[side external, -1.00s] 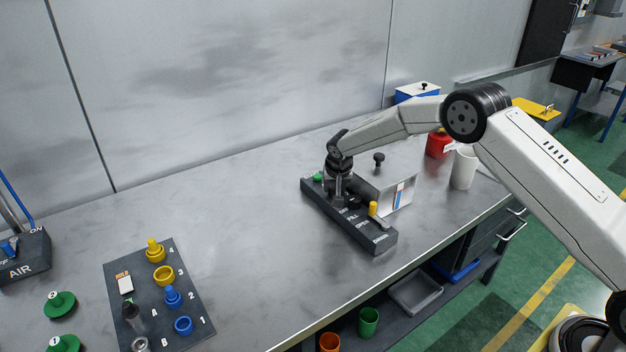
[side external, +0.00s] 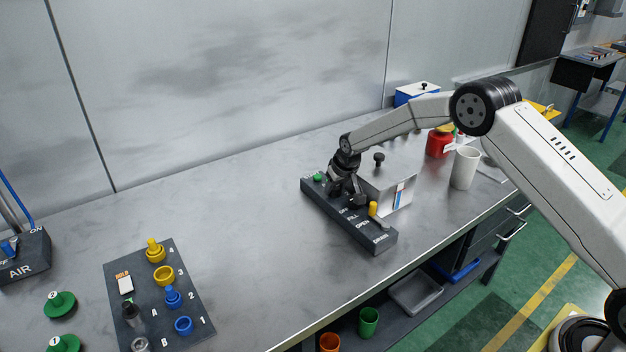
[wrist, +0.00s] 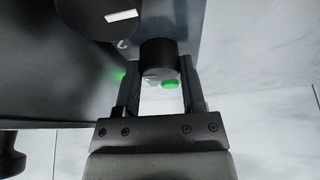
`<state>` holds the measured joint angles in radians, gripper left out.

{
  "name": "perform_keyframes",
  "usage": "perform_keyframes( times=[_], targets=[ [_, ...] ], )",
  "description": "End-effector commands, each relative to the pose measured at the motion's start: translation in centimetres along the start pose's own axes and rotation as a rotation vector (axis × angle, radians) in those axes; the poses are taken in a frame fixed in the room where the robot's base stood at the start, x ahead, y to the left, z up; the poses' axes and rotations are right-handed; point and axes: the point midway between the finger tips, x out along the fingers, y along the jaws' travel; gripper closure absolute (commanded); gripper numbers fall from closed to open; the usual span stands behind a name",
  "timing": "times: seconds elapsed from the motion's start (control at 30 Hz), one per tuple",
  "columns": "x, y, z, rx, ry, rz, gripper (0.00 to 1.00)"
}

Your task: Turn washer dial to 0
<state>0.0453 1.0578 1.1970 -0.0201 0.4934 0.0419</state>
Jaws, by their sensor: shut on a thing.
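The dark control panel (side external: 317,203) lies on the bench with white labels, among them OFF, FILL, OPEN and DRAIN. My gripper (side external: 346,197) is tilted down over the panel's middle-left part and hides what is under it. In the wrist view, my gripper's fingers (wrist: 158,85) stand on both sides of a short dark round knob (wrist: 158,52), which looks like the washer dial. A dark disc with a white bar (wrist: 95,18) is at the top left there. The dial's number marks are too small or hidden to read.
A green button (side external: 319,177) is at the panel's far end and a yellow-topped lever (side external: 373,208) near its other end. A metal box (side external: 394,193) with a black knob stands close behind. A white cup (side external: 465,168) is to the right.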

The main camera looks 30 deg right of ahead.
Motion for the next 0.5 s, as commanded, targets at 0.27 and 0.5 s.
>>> perform_keyframes(
  times=[0.27, 0.5],
  targets=[
    [0.01, 0.1, 0.05, -0.118, -0.002, -0.049, 1.0],
    [0.02, 0.11, 0.08, -0.176, -0.003, -0.073, 1.0]
  ],
)
